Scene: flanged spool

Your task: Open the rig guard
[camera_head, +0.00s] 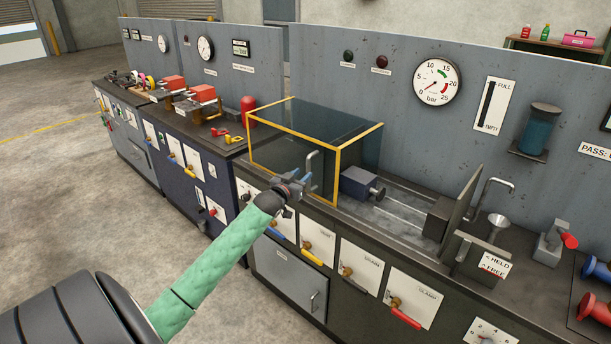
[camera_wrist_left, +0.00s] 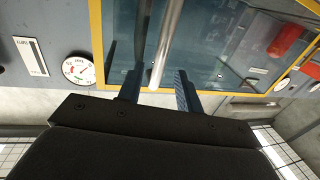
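The rig guard (camera_head: 340,152) is a clear box with a yellow frame on the bench, left of the pressure gauge. It covers the left part of the rig. A grey bar handle (camera_head: 312,160) stands on its front near the right corner. My left gripper (camera_head: 301,179) is at this handle. In the left wrist view, the handle (camera_wrist_left: 168,45) runs between the two blue fingers of my left gripper (camera_wrist_left: 160,88). Gaps show on both sides of the bar, so the gripper looks open around it. My right gripper is not in view.
Right of the guard, a grey block (camera_head: 360,186) and rails lie on the bench, with an upright plate (camera_head: 466,194) beyond. A funnel (camera_head: 497,224) and a held/free sign (camera_head: 495,267) stand farther right. Valve levers line the bench front (camera_head: 405,314).

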